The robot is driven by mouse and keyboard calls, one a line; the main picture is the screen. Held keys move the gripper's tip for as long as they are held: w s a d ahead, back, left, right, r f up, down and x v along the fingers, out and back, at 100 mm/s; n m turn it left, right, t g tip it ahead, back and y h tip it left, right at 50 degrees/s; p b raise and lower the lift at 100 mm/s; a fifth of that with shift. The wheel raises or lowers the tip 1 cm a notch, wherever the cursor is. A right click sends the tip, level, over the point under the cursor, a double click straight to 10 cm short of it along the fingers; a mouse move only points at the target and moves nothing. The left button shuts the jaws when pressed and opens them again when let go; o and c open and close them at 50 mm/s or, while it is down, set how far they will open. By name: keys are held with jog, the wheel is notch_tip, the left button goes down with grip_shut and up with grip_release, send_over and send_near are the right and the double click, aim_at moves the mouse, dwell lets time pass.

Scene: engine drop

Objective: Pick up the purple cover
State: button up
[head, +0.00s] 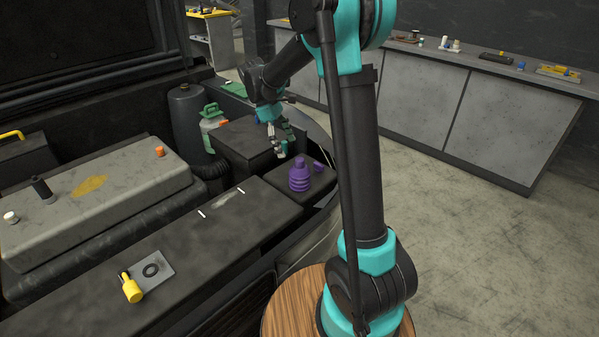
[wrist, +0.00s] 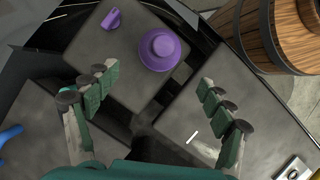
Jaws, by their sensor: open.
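A purple ribbed, stepped piece (head: 299,176) stands upright on a dark box top, and a smaller purple piece (head: 318,165) lies beside it. In the wrist view the larger one is a round, flanged purple shape (wrist: 160,49) and the smaller one (wrist: 112,18) is to its upper left. I cannot tell for certain which is the cover; the larger is more prominent. My gripper (head: 283,150) is above and just behind the larger piece. In the wrist view my gripper (wrist: 152,78) is open and empty, its fingers spread wide, with the larger piece beyond the fingertips.
A grey engine cover (head: 110,185) fills the left. A green-handled bottle (head: 212,122) stands behind. A yellow fitting (head: 132,290) and a plate with a ring (head: 152,268) lie in front. A wooden barrel (wrist: 262,40) stands right of the box. A grey workbench (head: 430,95) is at the back right.

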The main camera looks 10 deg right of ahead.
aim_at(300, 170)
jog(key=x, duration=0.6)
jog(key=shift+d+f, duration=0.1)
jog(key=shift+d+x, duration=0.1)
jog(key=shift+x, duration=1.2)
jog(key=shift+d+x, duration=0.15)
jog(key=shift+x, duration=1.2)
jog(key=shift+s, duration=0.1)
jog(key=c, duration=1.3)
jog(key=shift+r, duration=0.25)
